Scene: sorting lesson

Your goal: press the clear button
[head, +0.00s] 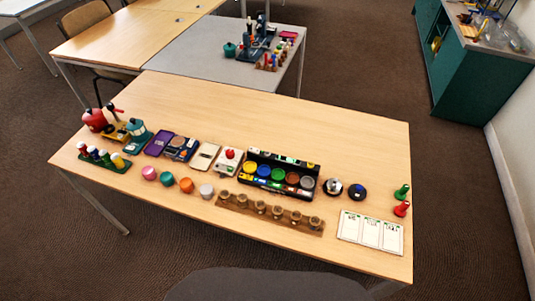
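I see no label that reads as a clear button; lettering is too small to read. Candidates by looks are a white box with a red round top (229,160), mid-table, and a black disc with a blue centre (357,191) to the right of the open black case (280,174). A metal-topped dark disc (331,188) sits just left of it. A green knob-like piece (402,192) and a red one (401,208) stand near the right edge. Neither of my grippers shows in the head view.
The wooden table (270,110) has a clear far half. A wooden rack of several small pots (268,213), white cards (370,232) and several coloured round pieces (167,179) line the near side. A green rack of bottles (104,158) stands left.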

